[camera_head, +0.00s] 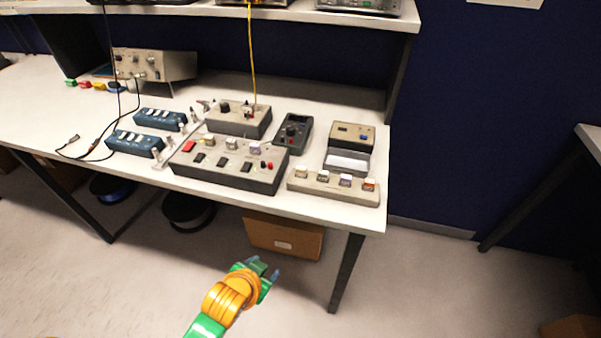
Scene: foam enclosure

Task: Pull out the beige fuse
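A long light strip (333,188) at the front right of the table carries a row of small blocks. Its leftmost block is beige (302,172); the others look grey, lavender and orange-red. A grey panel (228,168) left of it also has a cream block (208,140), a pale block (232,143) and a lavender block (255,149) along its back. I cannot tell for certain which block is the beige fuse. My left gripper (265,267) is below and in front of the table edge, fingers apart and empty, touching nothing. My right gripper is out of view.
A dark handheld meter (293,133), a beige-topped device (352,135) and a knobbed box (238,119) stand behind. A cardboard box (284,237) sits under the table (300,206). A shelf (300,13) overhangs the back.

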